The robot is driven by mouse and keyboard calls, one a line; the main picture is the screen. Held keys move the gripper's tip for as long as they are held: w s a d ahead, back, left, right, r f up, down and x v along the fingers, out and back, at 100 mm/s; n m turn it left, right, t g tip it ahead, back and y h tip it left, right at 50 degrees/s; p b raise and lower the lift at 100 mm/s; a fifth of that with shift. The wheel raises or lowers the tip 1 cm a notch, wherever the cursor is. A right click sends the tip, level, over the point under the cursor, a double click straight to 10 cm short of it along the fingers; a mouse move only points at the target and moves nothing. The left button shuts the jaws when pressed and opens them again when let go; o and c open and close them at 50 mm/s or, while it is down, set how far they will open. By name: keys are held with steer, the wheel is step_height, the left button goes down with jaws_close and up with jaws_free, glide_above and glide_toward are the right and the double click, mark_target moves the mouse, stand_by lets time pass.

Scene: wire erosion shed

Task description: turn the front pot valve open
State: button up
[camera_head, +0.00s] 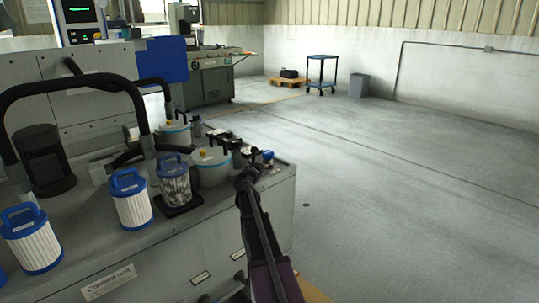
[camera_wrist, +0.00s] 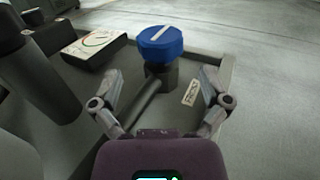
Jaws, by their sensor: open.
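The blue valve knob (camera_wrist: 160,44) has a white line on top and sits on a dark body with a pipe in the wrist view. In the head view a small blue knob (camera_head: 268,155) shows at the right end of the bench, near the front pot (camera_head: 211,170) with its white lid and yellow knob. My gripper (camera_wrist: 162,80) is open and empty. Its fingers stand to either side of the valve's lower body, nearer the camera, with the knob beyond them. I cannot tell whether they touch it. In the head view my gripper (camera_head: 249,172) is small and dark beside the knob.
White-and-blue filter canisters (camera_head: 132,203) and a second pot (camera_head: 174,134) stand on the bench (camera_head: 150,255). The floor to the right is clear.

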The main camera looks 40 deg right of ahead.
mark_target(269, 153)
steer(key=x, duration=0.8)
steer(key=shift+s, duration=0.1)
steer(key=c, duration=1)
